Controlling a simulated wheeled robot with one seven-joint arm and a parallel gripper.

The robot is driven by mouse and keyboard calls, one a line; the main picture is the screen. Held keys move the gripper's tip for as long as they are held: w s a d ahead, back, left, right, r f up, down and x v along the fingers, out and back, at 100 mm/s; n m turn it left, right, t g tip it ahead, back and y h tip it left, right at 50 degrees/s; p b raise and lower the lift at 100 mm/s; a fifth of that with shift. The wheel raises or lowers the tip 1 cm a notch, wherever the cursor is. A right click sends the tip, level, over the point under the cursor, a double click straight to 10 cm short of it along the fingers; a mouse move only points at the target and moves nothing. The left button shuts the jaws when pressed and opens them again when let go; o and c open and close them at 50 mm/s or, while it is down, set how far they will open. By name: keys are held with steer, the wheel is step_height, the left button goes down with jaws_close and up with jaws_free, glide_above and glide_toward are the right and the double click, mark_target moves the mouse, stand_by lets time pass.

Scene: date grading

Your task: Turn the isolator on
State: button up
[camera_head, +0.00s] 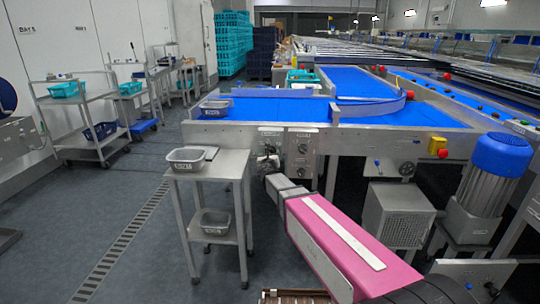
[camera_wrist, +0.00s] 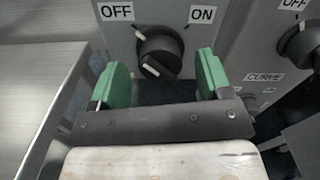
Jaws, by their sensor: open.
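The isolator is a round black knob (camera_wrist: 160,50) on a grey panel, with an OFF label at its upper left and an ON label at its upper right. White marks show at its upper left and on its lower face; I cannot tell for sure which way it points. My gripper (camera_wrist: 162,62) is open, its two green fingers on either side of the knob in the picture, apart from it. In the head view my gripper (camera_head: 268,161) is by the panel at the conveyor's near end; the knob is hidden or too small there.
A second black knob (camera_wrist: 301,46) with an OFF label is on the panel at right, near a partly readable label (camera_wrist: 264,78). A steel stand (camera_head: 220,164) with grey tubs is left of my arm. A blue conveyor (camera_head: 420,113) lies behind.

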steer(key=shift+w, duration=0.85)
steer(key=c, duration=0.9)
